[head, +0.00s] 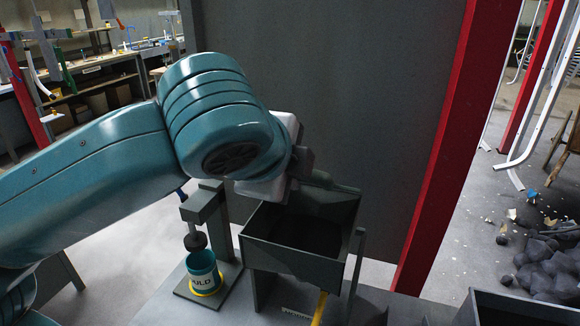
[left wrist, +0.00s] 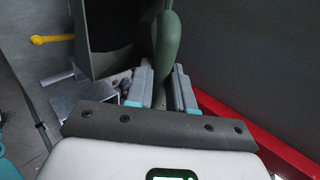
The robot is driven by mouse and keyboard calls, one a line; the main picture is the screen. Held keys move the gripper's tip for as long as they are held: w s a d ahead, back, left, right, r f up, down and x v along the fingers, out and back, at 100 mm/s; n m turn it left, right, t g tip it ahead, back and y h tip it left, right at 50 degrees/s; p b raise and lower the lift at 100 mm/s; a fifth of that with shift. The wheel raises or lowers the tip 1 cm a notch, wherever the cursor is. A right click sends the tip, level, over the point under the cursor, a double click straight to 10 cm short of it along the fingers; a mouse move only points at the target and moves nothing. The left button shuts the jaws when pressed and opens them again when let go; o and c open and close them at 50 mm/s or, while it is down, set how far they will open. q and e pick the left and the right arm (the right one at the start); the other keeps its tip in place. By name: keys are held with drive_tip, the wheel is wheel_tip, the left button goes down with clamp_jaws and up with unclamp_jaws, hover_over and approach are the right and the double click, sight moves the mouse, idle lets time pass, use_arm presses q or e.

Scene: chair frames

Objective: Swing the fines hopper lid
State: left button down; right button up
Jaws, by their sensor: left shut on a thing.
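The grey fines hopper (head: 262,258) stands on the bench in the head view, with a dark open interior. A grey panel (head: 335,197) rises at its back edge and looks like the lid, tilted up; my gripper covers part of it. My left gripper (head: 290,190) is at the hopper's back left, partly hidden by my own wrist. In the left wrist view, my left gripper (left wrist: 162,92) is shut on a rounded grey-green handle (left wrist: 167,45), which passes between its fingers. The handle's join to the lid cannot be made out. My right gripper is not in view.
A teal-and-yellow cup (head: 203,272) sits under a small press (head: 208,205) left of the hopper. A grey wall panel (head: 350,90) and red post (head: 450,140) stand close behind. Another dark bin (head: 515,305) is at the lower right, near dark lumps (head: 550,270).

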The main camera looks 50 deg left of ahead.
use_arm(q)
drive_tip(key=f+b, duration=0.1)
drive_tip(key=s+d+f+b, duration=0.1)
drive_tip(key=f, duration=0.1)
drive_tip(key=s+f+b, duration=0.1)
drive_tip(key=f, duration=0.1)
drive_tip(key=shift+s+d, duration=0.2)
drive_tip(key=shift+s, duration=0.05)
drive_tip(key=c, duration=0.9)
unclamp_jaws()
drive_tip(key=shift+r, duration=0.1)
